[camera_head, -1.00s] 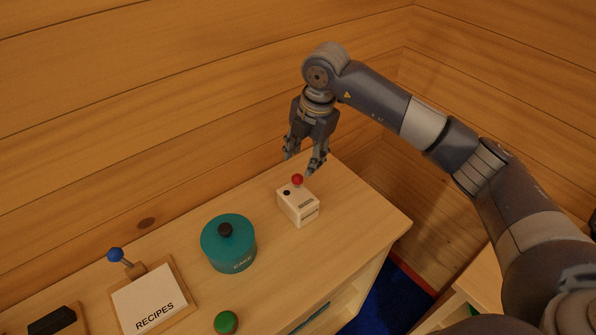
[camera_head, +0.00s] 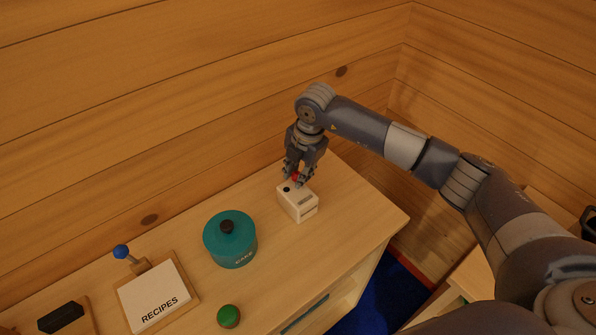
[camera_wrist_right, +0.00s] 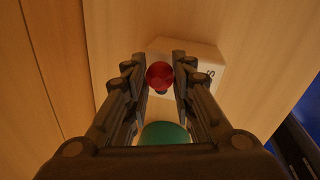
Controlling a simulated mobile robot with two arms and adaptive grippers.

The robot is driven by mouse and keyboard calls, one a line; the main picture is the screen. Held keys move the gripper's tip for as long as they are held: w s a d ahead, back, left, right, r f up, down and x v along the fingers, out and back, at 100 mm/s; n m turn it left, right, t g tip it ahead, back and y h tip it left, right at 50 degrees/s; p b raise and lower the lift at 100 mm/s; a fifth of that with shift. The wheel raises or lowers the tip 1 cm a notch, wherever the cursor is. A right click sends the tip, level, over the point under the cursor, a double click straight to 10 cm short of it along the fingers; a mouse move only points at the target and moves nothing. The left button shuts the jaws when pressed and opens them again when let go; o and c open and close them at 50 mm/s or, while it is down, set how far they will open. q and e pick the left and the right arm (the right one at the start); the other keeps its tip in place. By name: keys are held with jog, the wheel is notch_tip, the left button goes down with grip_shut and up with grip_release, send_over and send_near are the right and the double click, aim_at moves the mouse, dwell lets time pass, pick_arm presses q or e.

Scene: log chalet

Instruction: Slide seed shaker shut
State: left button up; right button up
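The seed shaker is a small white box (camera_head: 299,204) with a red ball knob and a dark spot on its top, on the right part of the cabinet top. It also shows in the right wrist view (camera_wrist_right: 206,68). My right gripper (camera_head: 293,182) is above it, fingers pointing down. In the right wrist view its two fingertips (camera_wrist_right: 161,76) sit on both sides of the red knob (camera_wrist_right: 160,75) with no clear gap, so it looks shut on the knob. Fingers partly hide the knob in the head view. My left gripper is not in view.
A teal cake tin (camera_head: 230,246) stands left of the shaker. A recipes board (camera_head: 152,297) with a blue knob (camera_head: 121,251) and a green knob (camera_head: 229,316) are nearer the left. The log wall (camera_head: 200,90) rises behind. Bare top (camera_head: 345,220) lies right of the shaker.

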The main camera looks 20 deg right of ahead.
jog(key=shift+s+a, duration=0.25)
jog(key=shift+a, duration=0.35)
jog(key=shift+s+a, duration=0.2)
jog(key=shift+a, duration=0.45)
jog(key=shift+s+a, duration=0.25)
jog(key=shift+a, duration=0.35)
grip_shut()
jog(key=o, duration=1)
grip_release()
jog(key=shift+c, duration=0.2)
jog(key=shift+a, duration=0.1)
jog(key=shift+r, duration=0.25)
jog(key=r, duration=0.3)
jog(key=s+r, duration=0.1)
jog(key=r, duration=0.3)
jog(key=s+d+r, duration=0.1)
jog(key=r, duration=0.3)
jog(key=shift+d+r, duration=0.1)
jog(key=shift+r, duration=0.05)
